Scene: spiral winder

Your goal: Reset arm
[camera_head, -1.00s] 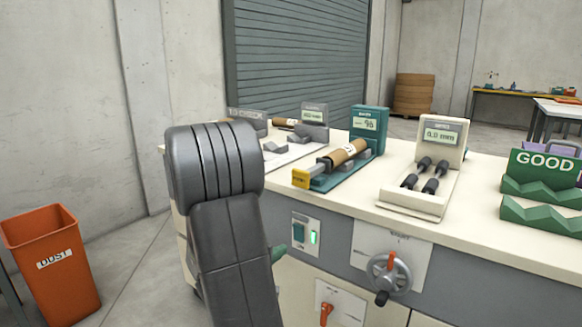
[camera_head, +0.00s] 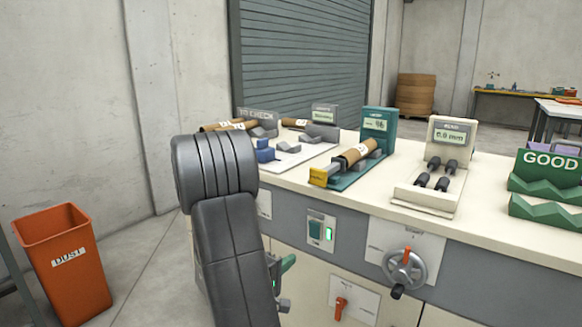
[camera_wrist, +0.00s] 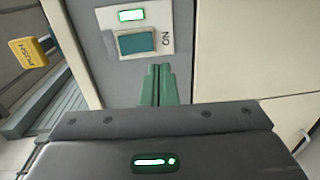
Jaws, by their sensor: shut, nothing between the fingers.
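My gripper (camera_wrist: 158,84) is green and shut with nothing in it. In the wrist view its fingertips point at the bench front, just beside the teal push button (camera_wrist: 138,42) of the ON switch plate; I cannot tell whether they touch it. In the head view the gripper (camera_head: 288,263) shows partly behind my dark grey arm, below and left of the switch plate (camera_head: 321,231). A green light on the plate is lit. The arm is bent in front of the bench's left part.
The bench top (camera_head: 400,160) carries a teal gauge (camera_head: 379,122) with a brown tube (camera_head: 357,153), a cream roller gauge (camera_head: 451,133) and a green GOOD rack (camera_head: 545,163). A handwheel (camera_head: 404,266) projects from the bench front. An orange DUST bin (camera_head: 65,262) stands left, with clear floor between.

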